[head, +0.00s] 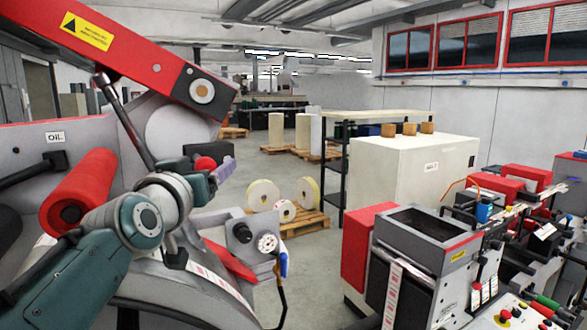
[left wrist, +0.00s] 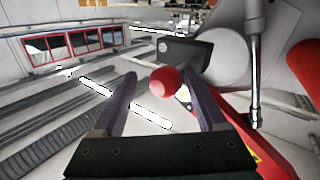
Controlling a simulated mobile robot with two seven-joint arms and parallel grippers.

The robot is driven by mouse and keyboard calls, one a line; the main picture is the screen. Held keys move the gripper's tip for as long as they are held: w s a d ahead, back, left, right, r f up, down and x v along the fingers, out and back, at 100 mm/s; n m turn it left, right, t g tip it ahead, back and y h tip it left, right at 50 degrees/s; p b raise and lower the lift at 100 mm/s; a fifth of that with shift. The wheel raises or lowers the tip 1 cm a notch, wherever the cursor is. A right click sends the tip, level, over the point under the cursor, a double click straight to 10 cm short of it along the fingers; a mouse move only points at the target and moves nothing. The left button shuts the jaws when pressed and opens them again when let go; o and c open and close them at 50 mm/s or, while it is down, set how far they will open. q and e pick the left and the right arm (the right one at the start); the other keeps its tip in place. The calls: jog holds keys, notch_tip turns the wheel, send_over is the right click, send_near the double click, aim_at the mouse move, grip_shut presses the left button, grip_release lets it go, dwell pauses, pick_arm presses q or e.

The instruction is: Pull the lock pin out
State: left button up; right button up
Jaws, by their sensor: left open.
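The lock pin shows as a round red knob (left wrist: 165,81) beside a dark grey block (left wrist: 185,50) in the left wrist view. In the head view the red knob (head: 205,162) sits by the dark block, partly covered by my gripper. My left gripper (head: 219,170) is open at the knob. In the left wrist view its two purple-grey fingers stand on either side of the knob, with gaps visible between them and it. The pin's shaft is hidden behind the knob. My right gripper is in neither view.
A red machine arm (head: 130,50) slopes above my left gripper, and a metal rod (head: 125,120) hangs close to it. A red roller (head: 78,192) is at the left. A grey control box (head: 252,236) stands below. A second machine (head: 420,240) is at the right.

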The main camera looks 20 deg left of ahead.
pick_arm(q)
jog(key=shift+o, duration=0.9)
jog(key=shift+d, duration=0.1)
jog(key=shift+a, duration=0.2)
jog(key=b+v, duration=0.4)
jog(key=v, duration=0.6)
